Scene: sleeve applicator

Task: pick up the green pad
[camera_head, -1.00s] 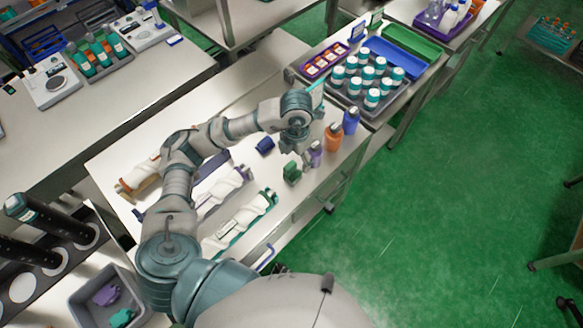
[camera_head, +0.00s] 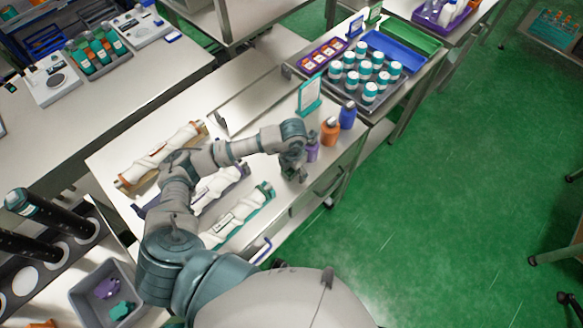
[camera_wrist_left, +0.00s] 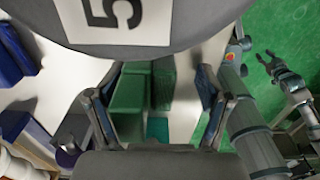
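The green pad (camera_wrist_left: 130,100) shows in the left wrist view as upright green blocks with a gap between them. It stands on the steel table, between the spread fingers of my left gripper (camera_wrist_left: 158,108). The fingers are open, with a gap visible on the pad's right side; contact on the left side is hard to tell. In the head view my left gripper (camera_head: 292,172) is low over the table near its front edge and hides the pad. My right gripper (camera_wrist_left: 268,60) appears at the right of the left wrist view, fingers apart and empty.
Purple, orange (camera_head: 330,131) and blue (camera_head: 348,115) bottles stand just beyond the left gripper. A teal-framed stand (camera_head: 310,94) is behind them. White sleeves on holders (camera_head: 240,215) lie nearer my body. A blue pad (camera_wrist_left: 15,55) is to the left in the wrist view.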

